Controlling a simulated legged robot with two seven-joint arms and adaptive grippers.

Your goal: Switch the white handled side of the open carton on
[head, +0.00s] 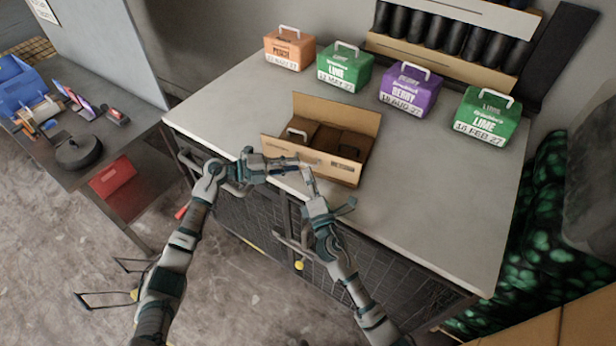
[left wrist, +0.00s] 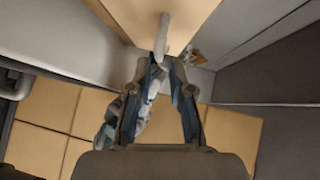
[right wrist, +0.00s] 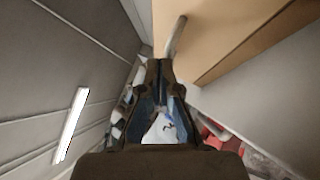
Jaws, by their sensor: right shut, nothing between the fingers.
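The open carton (head: 345,170) sits on the counter with its back flap raised. Dark brown compartments show inside. A pale handle (head: 297,133) stands at its left inside. My left gripper (head: 288,166) and right gripper (head: 305,172) meet at the carton's front left edge. In the left wrist view a pale rod (left wrist: 163,32) rises in front of the narrowed fingertips, against a tan carton face; whether they grip it is unclear. In the right wrist view a grey rod (right wrist: 177,35) lies just beyond my shut, empty fingertips, beside a tan carton side (right wrist: 225,30).
Handled boxes line the counter's back: orange (head: 289,50), green (head: 344,68), purple (head: 410,90) and another green (head: 486,118). A rack of dark cylinders (head: 440,35) stands behind. The counter (head: 440,210) is clear right of the carton. A side table (head: 130,135) stands left.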

